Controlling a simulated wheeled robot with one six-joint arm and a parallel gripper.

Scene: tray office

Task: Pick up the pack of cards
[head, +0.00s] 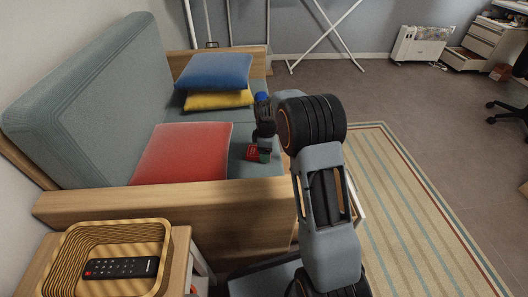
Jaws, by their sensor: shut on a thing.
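A small red box with pale marks, which looks like the pack of cards (252,152), shows low on the grey-blue sofa seat, just right of the red cushion. My gripper (262,147) points down at it from above and is shut on it. The fingertips are small and dark here, and the arm partly hides them. A small green patch (265,157) shows right beside the red box; I cannot tell whether it is a separate thing. Whether the box touches the seat is not clear.
A red cushion (183,153) lies left of the gripper; blue (214,70) and yellow (218,99) cushions are stacked behind. The sofa's wooden armrest (150,207) stands in front. A wicker tray (75,238) holds a black remote (121,267). The striped rug (405,210) is clear.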

